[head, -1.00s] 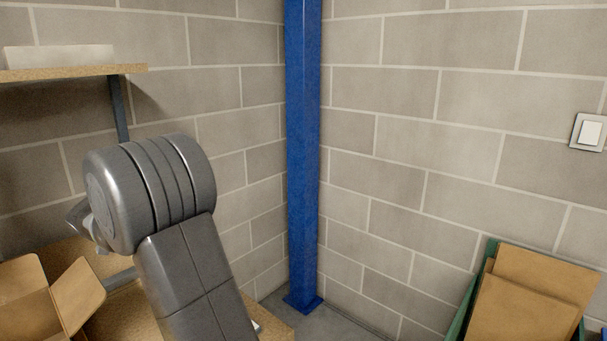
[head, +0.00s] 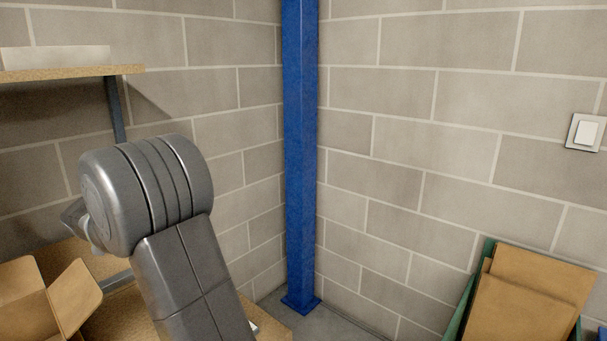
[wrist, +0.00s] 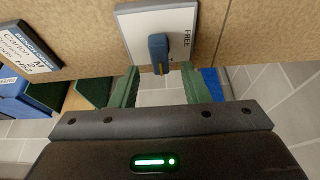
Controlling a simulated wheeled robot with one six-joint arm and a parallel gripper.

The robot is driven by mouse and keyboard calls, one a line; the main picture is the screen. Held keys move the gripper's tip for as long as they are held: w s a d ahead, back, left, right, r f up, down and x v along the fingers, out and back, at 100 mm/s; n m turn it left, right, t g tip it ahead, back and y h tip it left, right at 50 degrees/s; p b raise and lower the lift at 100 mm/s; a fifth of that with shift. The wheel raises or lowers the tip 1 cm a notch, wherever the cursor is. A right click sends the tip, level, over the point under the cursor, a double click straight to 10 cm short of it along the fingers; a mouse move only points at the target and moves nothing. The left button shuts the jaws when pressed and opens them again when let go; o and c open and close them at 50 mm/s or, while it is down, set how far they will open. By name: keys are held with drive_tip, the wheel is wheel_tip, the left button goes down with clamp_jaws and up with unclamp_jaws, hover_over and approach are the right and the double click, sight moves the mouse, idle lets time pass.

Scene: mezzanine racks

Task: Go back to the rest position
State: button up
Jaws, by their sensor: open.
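My gripper (wrist: 158,88) shows in the wrist view with its two green fingers apart, so it is open. Nothing is held between the fingers. A blue knob or lever on a white plate (wrist: 182,27) marked "FREE" is just beyond the fingertips; I cannot tell whether it touches them. In the head view my arm rises at the lower left, and the gripper itself is hidden there.
A cardboard box (head: 35,305) is at the lower left, below a wooden shelf (head: 70,73). A blue post (head: 300,150) stands in the wall corner. A green bin with cardboard (head: 525,300) is at the lower right. A wall switch (head: 586,132) is on the right. A labelled card (wrist: 25,50) shows at left in the wrist view.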

drive_tip(key=v, duration=1.1)
drive_tip(key=x, duration=1.4)
drive_tip(key=shift+f+n, duration=0.2)
drive_tip(key=shift+n, duration=0.1)
drive_tip(key=shift+d+r+n+y, duration=0.15)
drive_tip(key=shift+n+y, duration=0.25)
drive_tip(key=shift+n, duration=0.4)
drive_tip(key=n+y+p, duration=0.1)
drive_tip(key=n, duration=0.1)
drive_tip(key=n+t+p, duration=0.1)
drive_tip(key=n, duration=0.2)
drive_tip(key=shift+y, duration=0.4)
